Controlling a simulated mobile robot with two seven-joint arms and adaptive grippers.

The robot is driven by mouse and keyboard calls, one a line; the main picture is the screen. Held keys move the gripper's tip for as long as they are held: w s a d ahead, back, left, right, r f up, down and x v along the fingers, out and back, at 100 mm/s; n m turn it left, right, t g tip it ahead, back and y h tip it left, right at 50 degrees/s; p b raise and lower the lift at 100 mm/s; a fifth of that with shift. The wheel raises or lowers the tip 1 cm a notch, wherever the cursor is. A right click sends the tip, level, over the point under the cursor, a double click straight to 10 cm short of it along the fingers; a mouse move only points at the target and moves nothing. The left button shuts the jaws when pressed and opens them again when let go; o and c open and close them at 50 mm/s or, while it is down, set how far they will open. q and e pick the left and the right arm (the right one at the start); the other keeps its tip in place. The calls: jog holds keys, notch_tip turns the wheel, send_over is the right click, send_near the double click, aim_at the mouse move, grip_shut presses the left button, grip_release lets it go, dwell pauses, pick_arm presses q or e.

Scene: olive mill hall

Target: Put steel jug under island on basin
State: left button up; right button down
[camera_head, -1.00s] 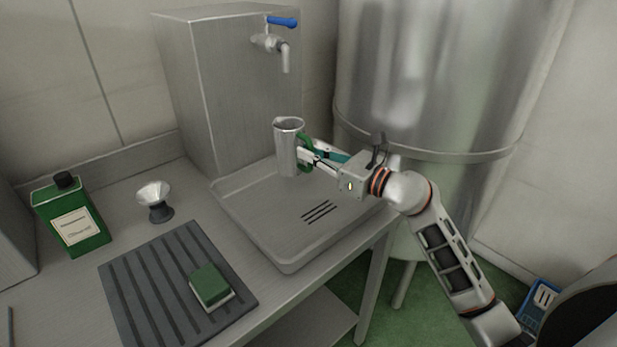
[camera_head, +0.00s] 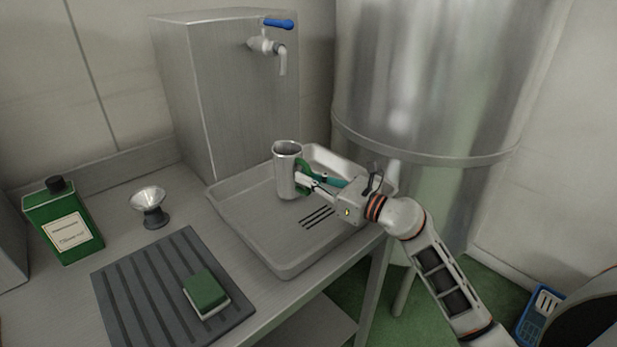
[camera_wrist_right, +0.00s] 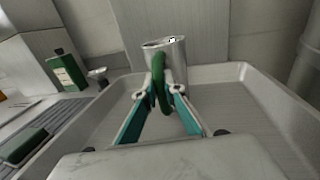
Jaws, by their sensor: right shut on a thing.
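The steel jug (camera_head: 287,170) is a tall metal cylinder with a green handle. It stands upright over the basin (camera_head: 245,240), a shallow grey steel tray with slots. I cannot tell for sure whether its bottom touches the basin floor. My right gripper (camera_head: 306,180) is shut on the jug's green handle from the right side. In the right wrist view the two teal fingers (camera_wrist_right: 161,92) close on the handle, with the jug (camera_wrist_right: 172,50) behind it. My left gripper is not in view.
A steel tank with a tap (camera_head: 264,46) stands behind the basin. A ribbed dark mat (camera_head: 130,295) with a green sponge (camera_head: 205,291), a small metal funnel (camera_head: 149,203) and a green bottle (camera_head: 64,222) are on the left. A large steel vat (camera_head: 430,80) rises at the right.

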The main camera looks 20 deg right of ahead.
jog(key=shift+f, duration=0.45)
jog(key=c, duration=2.1)
grip_release()
jog(key=shift+s+a+f, duration=0.1)
jog(key=shift+f, duration=0.1)
jog(key=shift+c, duration=0.2)
jog(key=shift+f, duration=0.1)
jog(key=shift+r, duration=0.5)
jog(key=shift+s+d, duration=0.2)
jog(key=r+b+v, duration=0.1)
jog(key=v, duration=1)
jog(key=shift+d, duration=0.2)
jog(key=shift+s, duration=0.15)
